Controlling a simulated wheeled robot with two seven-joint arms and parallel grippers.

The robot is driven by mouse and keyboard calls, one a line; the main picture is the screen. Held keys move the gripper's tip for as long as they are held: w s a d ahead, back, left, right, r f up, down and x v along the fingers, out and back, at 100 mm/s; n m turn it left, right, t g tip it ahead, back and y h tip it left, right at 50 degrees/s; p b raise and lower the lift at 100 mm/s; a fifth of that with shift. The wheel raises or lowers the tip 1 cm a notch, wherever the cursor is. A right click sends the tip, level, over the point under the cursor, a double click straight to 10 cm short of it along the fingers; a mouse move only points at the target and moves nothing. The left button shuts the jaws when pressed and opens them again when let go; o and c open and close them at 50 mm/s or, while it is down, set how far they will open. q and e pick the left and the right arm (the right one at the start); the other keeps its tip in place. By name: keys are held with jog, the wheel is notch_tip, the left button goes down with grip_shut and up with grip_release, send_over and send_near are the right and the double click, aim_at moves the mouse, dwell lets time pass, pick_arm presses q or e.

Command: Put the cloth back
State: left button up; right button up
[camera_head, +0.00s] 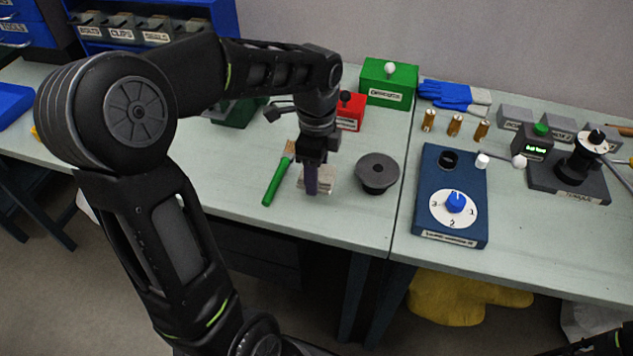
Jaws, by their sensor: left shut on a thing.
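A pale, folded cloth (326,184) is on the light green bench, just left of a dark round pot. My left gripper (313,180) points straight down at it, with its fingers shut at the cloth's left part. The fingers hide some of the cloth, and I cannot tell whether it is lifted off the bench. My right gripper is not in view; only a dark piece of arm shows at the bottom right corner.
A green-handled brush (277,182) lies left of the cloth; the dark pot (378,172) stands close on its right. Behind are a red box (351,112) and a green box (388,84). A blue dial panel (450,225) is farther right. Yellow fabric (465,298) lies below the bench.

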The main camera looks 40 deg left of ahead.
pick_arm(q)
jog(key=shift+f, duration=1.85)
jog(key=shift+f, duration=0.1)
jog(key=o, duration=1.3)
notch_tip(320, 180, up, 12)
jog(key=shift+r, duration=0.15)
